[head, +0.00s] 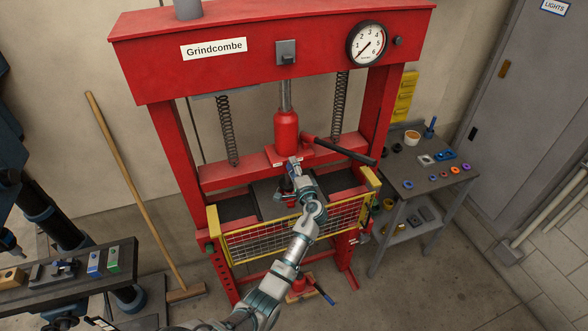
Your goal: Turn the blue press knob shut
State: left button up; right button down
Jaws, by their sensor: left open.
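The red press (275,45) labelled Grindcombe stands in the middle of the head view, with a red cylinder (287,133) under its top beam. My left gripper (287,185) is open in front of the press, just below the cylinder's base and above the yellow mesh guard (270,240). I cannot make out the blue press knob; my gripper and wrist cover part of the area around the cylinder's base. I cannot tell whether the gripper touches anything. My right gripper is not in view.
A black pump handle (340,150) sticks out right of the cylinder. A round gauge (367,43) sits on the top beam. A side table (425,175) with small parts stands right. A broom (135,190) leans left, near a dark bench (70,275). The floor at right is clear.

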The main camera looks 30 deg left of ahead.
pick_arm(q)
jog(key=v, duration=1.1)
jog(key=shift+d, duration=0.4)
jog(key=shift+a+f, duration=0.1)
jog(key=shift+f, duration=0.05)
